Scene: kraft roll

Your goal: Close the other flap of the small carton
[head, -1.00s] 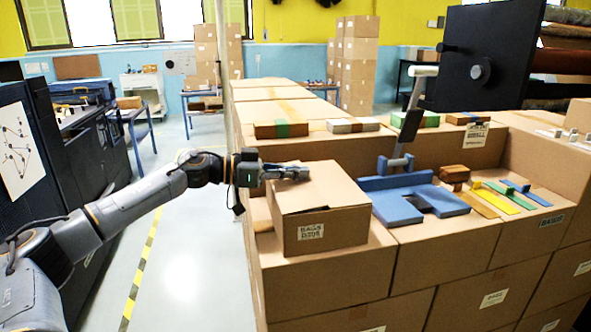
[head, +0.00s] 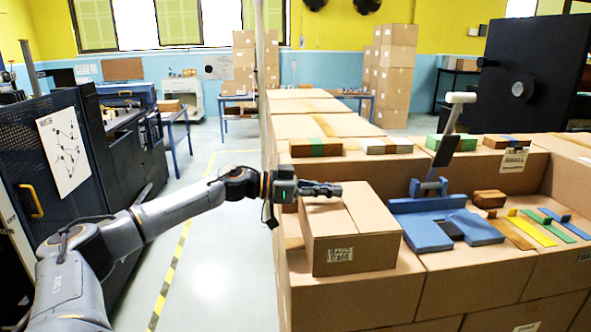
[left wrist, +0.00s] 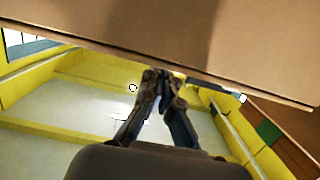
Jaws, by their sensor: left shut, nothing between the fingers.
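The small carton (head: 352,252) is a brown box with a white label on its front, standing on larger cartons. Its top looks nearly flat, with a seam between the left flap (head: 322,218) and the right flap (head: 370,208). My left gripper (head: 338,190) lies at the back left of the carton's top, its fingers pointing right. Its fingers are shut and empty. In the left wrist view the closed fingertips (left wrist: 162,74) show below a broad cardboard surface (left wrist: 190,35). I cannot tell whether they touch it. My right gripper is out of view.
A blue fixture (head: 440,222) stands right of the carton, with a wooden block (head: 488,198) and coloured strips (head: 532,227) beyond it. Several small boxes line the back ledge. Open floor (head: 215,270) lies left of the carton stack.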

